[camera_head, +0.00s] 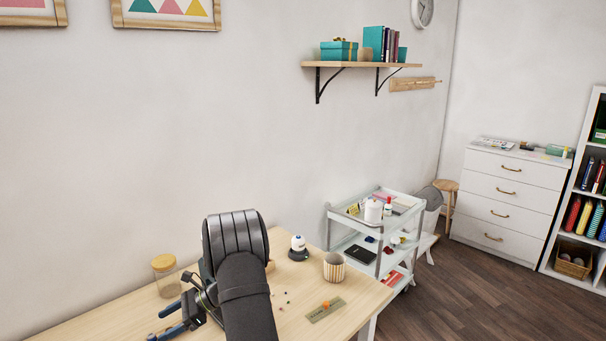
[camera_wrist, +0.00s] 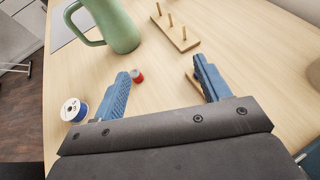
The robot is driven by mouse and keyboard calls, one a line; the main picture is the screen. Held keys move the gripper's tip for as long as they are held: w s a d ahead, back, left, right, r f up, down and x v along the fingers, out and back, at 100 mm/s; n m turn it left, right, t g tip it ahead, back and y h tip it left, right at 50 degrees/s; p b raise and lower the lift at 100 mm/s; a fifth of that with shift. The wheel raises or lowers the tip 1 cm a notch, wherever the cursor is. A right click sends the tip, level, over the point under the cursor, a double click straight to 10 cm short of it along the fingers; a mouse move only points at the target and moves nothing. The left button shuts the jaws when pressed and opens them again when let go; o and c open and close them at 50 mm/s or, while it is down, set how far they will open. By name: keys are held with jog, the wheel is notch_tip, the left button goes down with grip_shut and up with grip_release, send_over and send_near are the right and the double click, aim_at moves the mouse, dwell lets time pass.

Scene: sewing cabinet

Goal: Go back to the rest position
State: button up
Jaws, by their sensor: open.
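My gripper (camera_wrist: 160,88) is open in the wrist view, with its two blue fingers apart and nothing held between them. It is above the wooden table (camera_wrist: 240,60). A small red spool (camera_wrist: 137,77) lies on the table just beyond the left finger. A blue-and-white spool (camera_wrist: 73,110) is to the left of that finger. In the head view my gripper (camera_head: 165,322) shows at the lower left, partly hidden by my dark arm.
A green jug (camera_wrist: 112,25) and a wooden peg rack (camera_wrist: 176,27) stand beyond the fingers. In the head view a glass jar (camera_head: 167,277), a striped cup (camera_head: 334,267), a small white item on a dark base (camera_head: 298,248) and a green ruler-like strip (camera_head: 326,309) are around my arm.

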jog(key=s+d, duration=0.3)
jog(key=d, duration=0.5)
jog(key=shift+w+f+x, duration=0.1)
jog(key=shift+w+x, duration=0.1)
jog(key=shift+x, duration=1)
jog(key=shift+w+f+x, duration=0.1)
jog(key=shift+w+x, duration=0.15)
jog(key=shift+x, duration=0.9)
jog(key=shift+w+x, duration=0.2)
jog(key=shift+x, duration=1)
jog(key=shift+a, duration=0.2)
